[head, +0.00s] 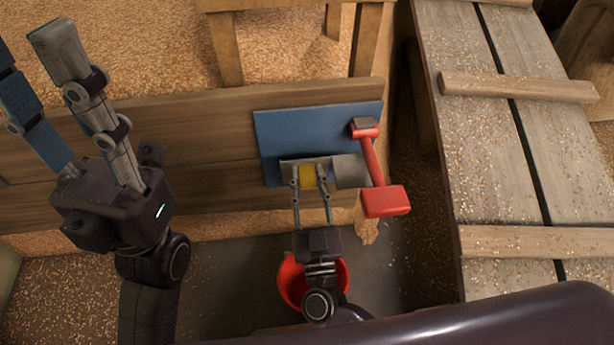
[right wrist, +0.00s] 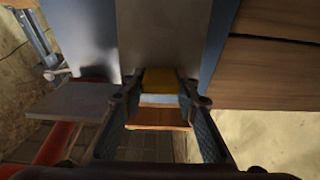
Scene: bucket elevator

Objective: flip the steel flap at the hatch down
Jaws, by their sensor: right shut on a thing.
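The steel flap (head: 308,161) is on the blue panel (head: 275,128) of the wooden wall. In the head view it shows as a narrow grey strip, so its exact tilt is hard to tell. In the right wrist view its flat grey face (right wrist: 163,38) ends at a yellow grip (right wrist: 160,80). My right gripper (head: 309,176) is at the flap, shut on the yellow grip, with one finger on each side. My left gripper (head: 32,58) is raised at the left, fingers apart and empty, away from the hatch.
A red lever (head: 373,158) with a red block stands right of the flap, next to a grey plate (head: 350,171). A red bucket (head: 291,280) is partly hidden behind my right arm. A plank platform (head: 480,150) fills the right side. Grain lies beyond the wall.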

